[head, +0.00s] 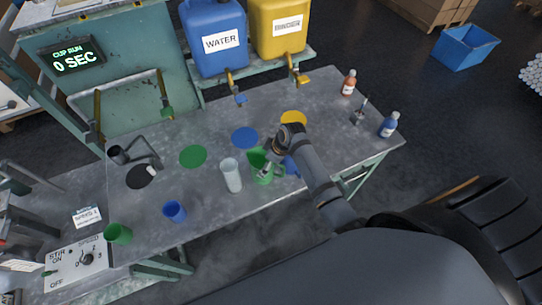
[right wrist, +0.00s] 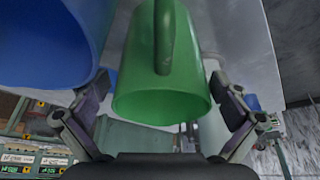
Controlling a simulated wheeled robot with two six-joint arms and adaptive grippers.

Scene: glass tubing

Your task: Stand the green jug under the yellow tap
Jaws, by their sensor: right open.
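The green jug (head: 257,161) stands on the grey bench below the blue disc, partly hidden by my right gripper (head: 274,168). In the right wrist view the green jug (right wrist: 150,72) lies between the open fingers of my right gripper (right wrist: 163,88), its handle toward the upper middle. I cannot tell whether either finger touches it. The yellow tap (head: 298,77) hangs under the yellow BINDER tank, behind and above the yellow disc (head: 293,118) on the bench. The jug is apart from that disc, nearer the front. My left gripper is not in view.
A blue jug (head: 291,166) stands close at the right of the green jug, and a clear tall beaker (head: 231,175) close at its left. Blue (head: 174,211) and green (head: 118,233) cups stand further left. Bottles (head: 388,125) stand at the right end. The yellow disc is clear.

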